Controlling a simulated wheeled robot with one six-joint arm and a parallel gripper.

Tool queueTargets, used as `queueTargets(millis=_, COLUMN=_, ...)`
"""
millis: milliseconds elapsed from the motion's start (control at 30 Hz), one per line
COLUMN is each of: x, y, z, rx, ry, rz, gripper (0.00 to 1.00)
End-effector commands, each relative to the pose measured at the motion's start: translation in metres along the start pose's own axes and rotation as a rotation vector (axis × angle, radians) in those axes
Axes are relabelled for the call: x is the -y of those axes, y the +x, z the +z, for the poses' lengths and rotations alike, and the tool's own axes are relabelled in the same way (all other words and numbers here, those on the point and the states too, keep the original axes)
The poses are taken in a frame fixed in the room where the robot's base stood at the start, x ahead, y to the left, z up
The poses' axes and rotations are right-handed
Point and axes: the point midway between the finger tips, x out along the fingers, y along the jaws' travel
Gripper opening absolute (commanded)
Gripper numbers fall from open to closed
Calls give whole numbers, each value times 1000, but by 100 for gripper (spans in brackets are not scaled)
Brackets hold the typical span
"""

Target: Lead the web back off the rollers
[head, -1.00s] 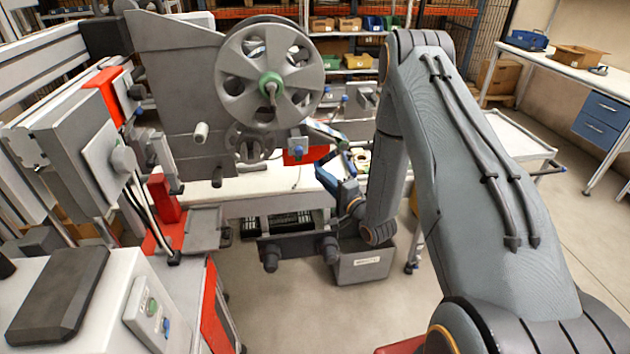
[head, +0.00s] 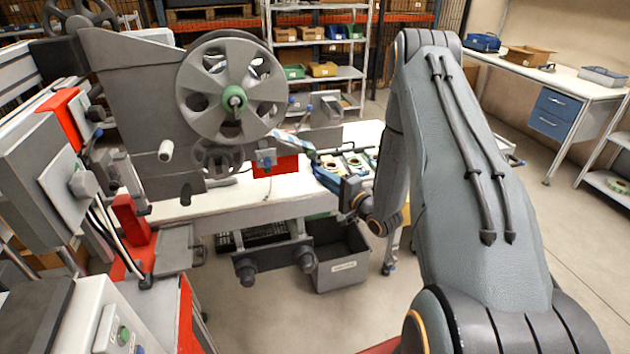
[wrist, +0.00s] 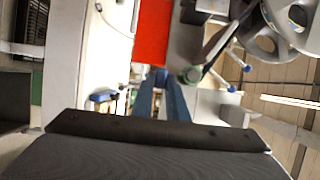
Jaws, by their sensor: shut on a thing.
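The web shows in the head view as a short printed strip (head: 292,139), slanting between the machine's front and my gripper (head: 320,172). Its run over the rollers is mostly hidden. A large grey spoked reel (head: 232,88) with a green hub is on the machine plate, and a smaller reel (head: 217,157) is below it. Grey roller ends (head: 166,150) stick out to the left. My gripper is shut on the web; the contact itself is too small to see. In the wrist view my blue fingers (wrist: 160,80) point toward a red panel (wrist: 153,32).
A tray of small reels (head: 352,164) lies on the white bench (head: 225,196), close to my gripper. A grey bin (head: 341,262) stands on the floor below. A side bench (head: 535,68) is at the right. Floor is open in the middle.

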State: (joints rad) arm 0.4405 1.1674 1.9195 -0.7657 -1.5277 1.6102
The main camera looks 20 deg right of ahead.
Motion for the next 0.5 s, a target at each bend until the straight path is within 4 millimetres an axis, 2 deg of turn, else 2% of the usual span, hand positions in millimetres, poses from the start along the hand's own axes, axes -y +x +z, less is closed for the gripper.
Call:
queueTargets(millis=367, x=21, y=-13, z=-31, rx=-2, ry=-1, rz=-1, gripper=0)
queueTargets(millis=500, x=34, y=-15, z=-35, rx=-1, ry=-2, rz=-1, gripper=0)
